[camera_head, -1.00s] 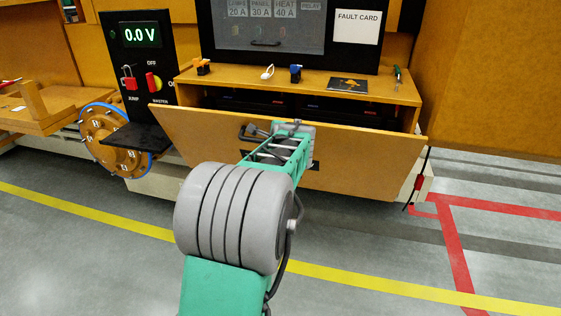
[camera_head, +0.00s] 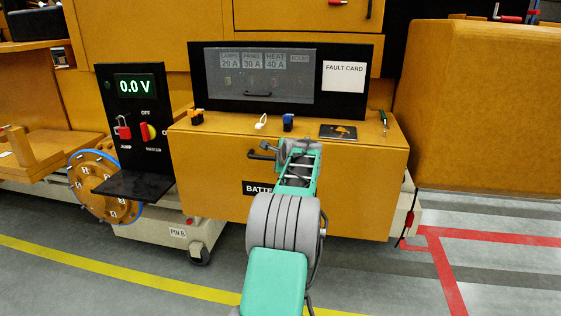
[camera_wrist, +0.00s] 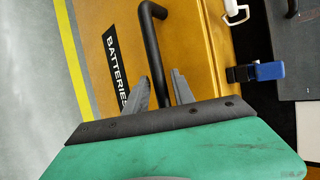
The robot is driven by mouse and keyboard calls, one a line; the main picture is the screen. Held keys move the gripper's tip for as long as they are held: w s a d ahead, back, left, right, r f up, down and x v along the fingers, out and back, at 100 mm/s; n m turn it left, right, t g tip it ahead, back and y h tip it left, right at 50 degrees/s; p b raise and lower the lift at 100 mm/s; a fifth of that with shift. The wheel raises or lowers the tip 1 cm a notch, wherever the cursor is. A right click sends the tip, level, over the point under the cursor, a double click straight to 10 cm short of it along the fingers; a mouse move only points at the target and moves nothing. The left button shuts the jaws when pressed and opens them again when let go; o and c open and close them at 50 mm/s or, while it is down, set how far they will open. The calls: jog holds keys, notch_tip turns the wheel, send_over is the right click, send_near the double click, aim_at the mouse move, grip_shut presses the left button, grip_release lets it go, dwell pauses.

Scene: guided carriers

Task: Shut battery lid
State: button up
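The orange battery lid (camera_head: 330,190) stands upright against the battery box front, its top edge meeting the box top (camera_head: 365,139). Its black bar handle (camera_head: 262,152) shows just left of my gripper (camera_head: 296,146). The "BATTERIES" label is partly hidden by my arm. In the wrist view the lid (camera_wrist: 110,15) fills the middle, with the dark handle (camera_wrist: 153,40) running down between the two grey fingers of my gripper (camera_wrist: 160,80). The fingers are apart, with a gap beside the bar. The batteries are hidden behind the lid.
A fault-card panel (camera_head: 270,105) stands behind the box top, where small clips, a dark card (camera_head: 338,132) and a screwdriver lie. A meter post (camera_head: 140,95) reading 0.0 V stands left. An orange block (camera_head: 480,110) is at right. The floor in front is clear.

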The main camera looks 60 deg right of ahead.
jog(key=b+v, duration=0.3)
jog(key=v, duration=0.4)
jog(key=shift+s+a+r, duration=0.2)
jog(key=shift+s, duration=0.05)
